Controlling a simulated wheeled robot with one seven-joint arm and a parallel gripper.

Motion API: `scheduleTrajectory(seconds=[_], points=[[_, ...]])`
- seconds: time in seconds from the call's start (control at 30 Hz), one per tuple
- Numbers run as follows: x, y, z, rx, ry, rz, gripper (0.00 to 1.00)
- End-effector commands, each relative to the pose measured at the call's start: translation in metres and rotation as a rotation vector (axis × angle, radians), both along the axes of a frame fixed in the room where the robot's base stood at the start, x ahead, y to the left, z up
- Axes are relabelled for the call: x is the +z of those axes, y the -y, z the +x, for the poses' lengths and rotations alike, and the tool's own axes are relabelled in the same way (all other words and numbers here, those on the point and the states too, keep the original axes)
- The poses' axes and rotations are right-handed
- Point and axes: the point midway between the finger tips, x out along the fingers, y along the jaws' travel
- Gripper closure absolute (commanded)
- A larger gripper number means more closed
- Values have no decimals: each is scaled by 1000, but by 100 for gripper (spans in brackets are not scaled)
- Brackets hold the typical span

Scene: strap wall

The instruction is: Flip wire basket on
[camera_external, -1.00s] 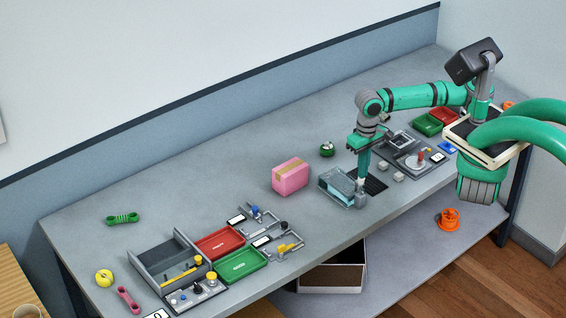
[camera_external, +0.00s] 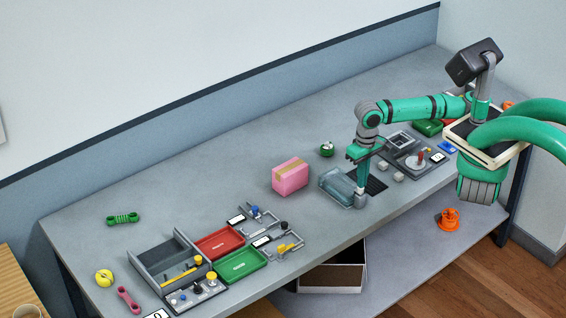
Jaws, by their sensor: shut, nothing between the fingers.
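The wire basket (camera_external: 336,186) looks like a pale blue-grey, see-through box on the bench near its front edge. It sits just left of my gripper (camera_external: 361,202). My gripper is shut and empty, pointing down at the basket's right end, low by the bench. I cannot tell whether the fingertips touch the basket. The gripper and wrist hide part of its right side. The picture is too small to tell which way up the basket stands.
A pink box (camera_external: 290,177) stands left of the basket. A dark slatted grille (camera_external: 372,180) and small grey blocks (camera_external: 397,177) lie to the right. A grey station (camera_external: 412,160) is farther right. The bench left of the basket's front is clear.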

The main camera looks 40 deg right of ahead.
Motion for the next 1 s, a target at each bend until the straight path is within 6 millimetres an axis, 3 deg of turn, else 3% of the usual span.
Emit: scheduleTrajectory(seconds=[0.17,0.5,0.7,1.0], points=[[16,0,-1,1,-3,1,100],[88,0,0,1,5,1,100],[122,1,-1,-1,4,0,100],[140,1,-1,0,3,0,100]])
